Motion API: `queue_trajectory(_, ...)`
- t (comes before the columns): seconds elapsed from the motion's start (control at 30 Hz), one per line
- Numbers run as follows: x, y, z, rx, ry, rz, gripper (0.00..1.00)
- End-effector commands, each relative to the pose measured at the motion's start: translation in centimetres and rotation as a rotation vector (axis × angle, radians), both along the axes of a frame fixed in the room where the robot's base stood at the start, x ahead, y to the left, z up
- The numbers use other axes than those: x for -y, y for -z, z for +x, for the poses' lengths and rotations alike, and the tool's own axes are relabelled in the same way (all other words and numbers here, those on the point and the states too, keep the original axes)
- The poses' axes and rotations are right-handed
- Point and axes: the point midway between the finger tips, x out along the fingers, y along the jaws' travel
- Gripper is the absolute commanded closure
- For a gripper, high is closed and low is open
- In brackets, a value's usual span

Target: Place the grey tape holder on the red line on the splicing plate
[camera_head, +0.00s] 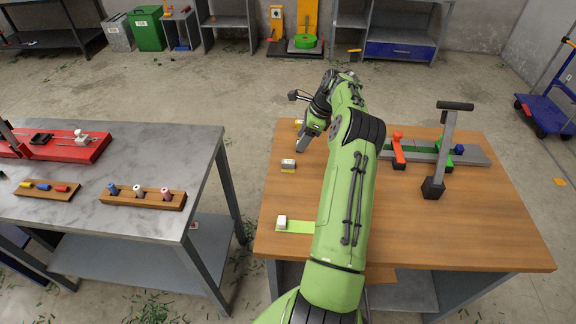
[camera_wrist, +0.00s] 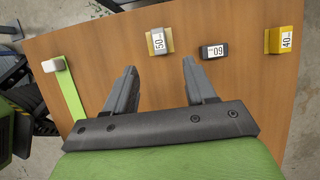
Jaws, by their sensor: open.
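The grey tape holder (camera_wrist: 214,51), a small dark block with a white "60" label, lies on the wooden table beyond the right fingertip in the wrist view. In the head view I cannot make it out; my gripper probably covers it. My gripper (camera_wrist: 158,63) is open and empty, with its fingers apart above the table. In the head view my gripper (camera_head: 302,146) is over the table's left part. I cannot clearly make out the red line.
A green strip with a white block (camera_head: 282,222) lies nearer. The front right table is clear.

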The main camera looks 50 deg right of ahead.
Motion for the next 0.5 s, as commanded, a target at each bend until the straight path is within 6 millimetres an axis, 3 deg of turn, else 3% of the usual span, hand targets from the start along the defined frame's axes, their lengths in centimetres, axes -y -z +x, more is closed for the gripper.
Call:
queue_trajectory(0.1,-0.8,3.0,0.9,-0.001,-0.002,0.002,0.45)
queue_trajectory(0.37,-1.7,6.3,1.9,-0.001,-0.003,-0.001,0.45)
queue_trajectory(0.5,-2.5,8.8,2.5,-0.001,-0.004,0.0,0.45)
